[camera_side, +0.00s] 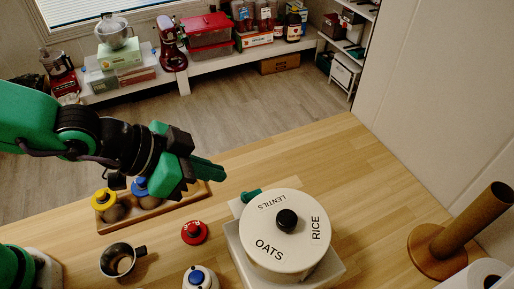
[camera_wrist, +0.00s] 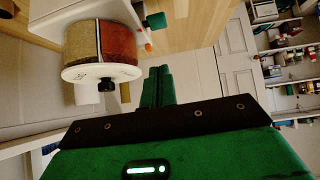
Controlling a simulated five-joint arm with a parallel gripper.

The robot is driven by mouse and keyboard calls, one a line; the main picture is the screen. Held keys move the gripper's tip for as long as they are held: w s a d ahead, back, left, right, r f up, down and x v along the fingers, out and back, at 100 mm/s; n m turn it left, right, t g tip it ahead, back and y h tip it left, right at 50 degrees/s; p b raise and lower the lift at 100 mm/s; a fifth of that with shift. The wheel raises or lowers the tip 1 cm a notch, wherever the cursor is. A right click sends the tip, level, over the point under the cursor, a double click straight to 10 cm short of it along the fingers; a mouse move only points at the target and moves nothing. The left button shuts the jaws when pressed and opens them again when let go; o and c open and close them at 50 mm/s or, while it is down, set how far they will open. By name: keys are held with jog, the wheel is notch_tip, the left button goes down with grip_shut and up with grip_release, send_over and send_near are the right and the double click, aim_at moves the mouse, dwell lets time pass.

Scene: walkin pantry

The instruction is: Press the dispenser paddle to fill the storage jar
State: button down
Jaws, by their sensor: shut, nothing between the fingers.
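The dispenser is a round drum on a white base, its pale lid (camera_side: 262,243) marked LENTILS, OATS and RICE around a black knob. In the wrist view the drum (camera_wrist: 88,45) shows tan and reddish-brown contents through its wall. A small green part, seemingly the paddle (camera_side: 251,196), sticks out at the drum's back left; it also shows in the wrist view (camera_wrist: 156,20). My green gripper (camera_side: 214,172) is shut and empty, in the air behind and left of the dispenser, apart from the paddle. I cannot tell which container is the storage jar.
A metal cup with a handle (camera_side: 121,262), a red-topped item (camera_side: 194,232) and a blue-topped white container (camera_side: 200,279) stand left of the dispenser. A wooden tray (camera_side: 150,210) holds yellow- and blue-topped jars below my arm. A brown paper-roll holder (camera_side: 437,252) stands at right.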

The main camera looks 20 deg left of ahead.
jog(key=shift+s+a+r, duration=0.2)
jog(key=shift+s+r, duration=0.05)
dwell(1.2)
jog(key=w+a+r+n+y, duration=0.2)
jog(key=w+a, duration=0.1)
jog(key=a, duration=0.7)
jog(key=s+a+r+n+y, duration=0.1)
jog(key=s+a+n+y, duration=0.1)
jog(key=a, duration=0.9)
jog(key=s+a+r+n+y, duration=0.1)
jog(key=s+a+n+y, duration=0.2)
jog(key=a, duration=0.8)
jog(key=s+n, duration=0.2)
jog(key=s, duration=0.1)
jog(key=shift+s+r+g, duration=0.2)
jog(key=shift+s+g, duration=0.1)
jog(key=shift+s, duration=0.1)
